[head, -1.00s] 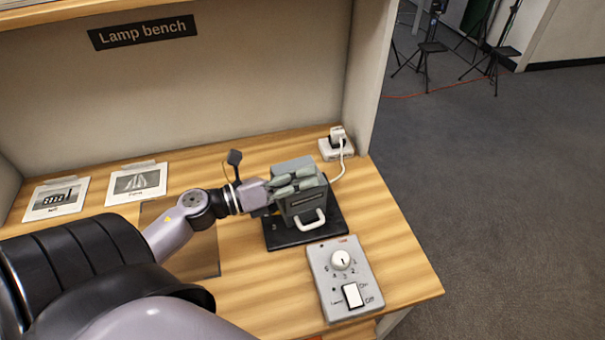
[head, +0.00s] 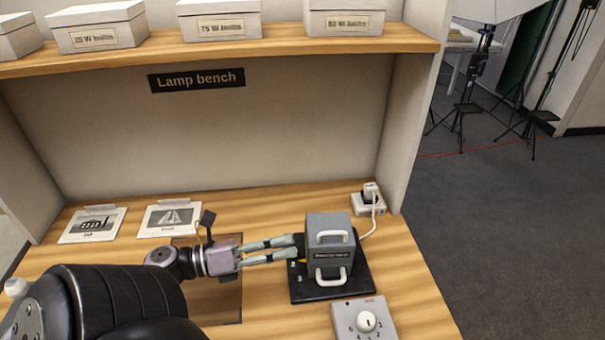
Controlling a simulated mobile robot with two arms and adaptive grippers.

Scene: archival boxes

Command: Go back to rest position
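My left gripper (head: 298,247) reaches in from the left, low over the bench. Its two grey fingers point right at the left side of a grey box-shaped device (head: 331,240) with white handles. The fingers lie roughly parallel with a gap between them, and nothing shows in the gap. The fingertips are close to the device's left side; I cannot tell whether they touch it. The device stands on a black base plate (head: 310,290) on the wooden bench. My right gripper is not in view.
A control panel with a dial (head: 365,322) lies in front of the device. A white plug socket (head: 368,203) with a cable is behind it. Two picture cards (head: 92,225) lie at the back left. A shelf (head: 250,54) with several labelled boxes (head: 95,26) runs above.

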